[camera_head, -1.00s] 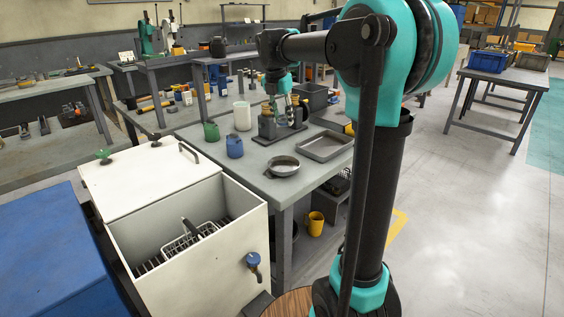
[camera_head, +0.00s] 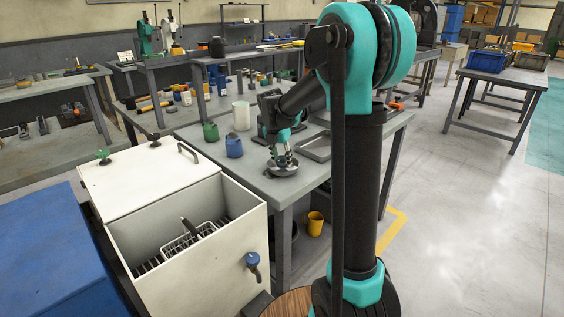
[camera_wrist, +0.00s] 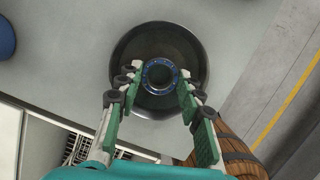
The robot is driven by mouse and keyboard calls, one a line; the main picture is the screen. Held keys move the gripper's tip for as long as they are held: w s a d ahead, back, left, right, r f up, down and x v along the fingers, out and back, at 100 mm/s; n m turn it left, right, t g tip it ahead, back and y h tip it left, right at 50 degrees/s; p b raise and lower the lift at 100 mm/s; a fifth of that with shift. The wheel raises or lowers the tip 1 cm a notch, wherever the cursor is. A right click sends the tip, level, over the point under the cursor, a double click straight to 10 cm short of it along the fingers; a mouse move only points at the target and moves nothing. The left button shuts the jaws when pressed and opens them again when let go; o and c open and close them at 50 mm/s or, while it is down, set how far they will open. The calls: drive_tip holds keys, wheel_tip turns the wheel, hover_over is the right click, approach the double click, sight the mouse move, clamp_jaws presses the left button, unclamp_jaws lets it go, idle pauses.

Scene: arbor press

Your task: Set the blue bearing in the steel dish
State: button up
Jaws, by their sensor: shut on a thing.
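The steel dish (camera_head: 282,173) is a round, shallow, dark grey pan near the front edge of the grey table. In the wrist view the dish (camera_wrist: 152,32) lies under my fingertips. My gripper (camera_head: 284,160) points down over the dish. In the wrist view my gripper (camera_wrist: 160,82) is shut on the blue bearing (camera_wrist: 146,76), a small ring with a dark open centre, held flat between the fingertips. The bearing appears within the dish's outline. I cannot tell whether it touches the dish floor. In the head view my fingers hide the bearing.
A blue mug (camera_head: 234,147), a green mug (camera_head: 210,132) and a white cup (camera_head: 241,116) stand left of and behind the dish. A grey tray (camera_head: 317,149) lies to the right. An open white washer box (camera_head: 215,255) stands in front left, lower than the table.

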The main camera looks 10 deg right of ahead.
drive_tip(key=shift+f, duration=0.5)
drive_tip(key=shift+f, duration=0.1)
drive_tip(key=o, duration=1.2)
drive_tip(key=v, duration=1.2)
drive_tip(key=s+d+f+m+t+y, duration=0.1)
drive_tip(key=s+d+f+m, duration=0.2)
drive_tip(key=s+f+m, duration=0.7)
drive_tip(key=s+d+f+m+y, duration=0.1)
drive_tip(key=s+d+f+m, duration=0.2)
drive_tip(key=s+f+m, duration=0.7)
drive_tip(key=shift+s+d+f+m+t, duration=0.25)
drive_tip(key=shift+s+m+t, duration=0.15)
drive_tip(key=shift+s+m, duration=3.5)
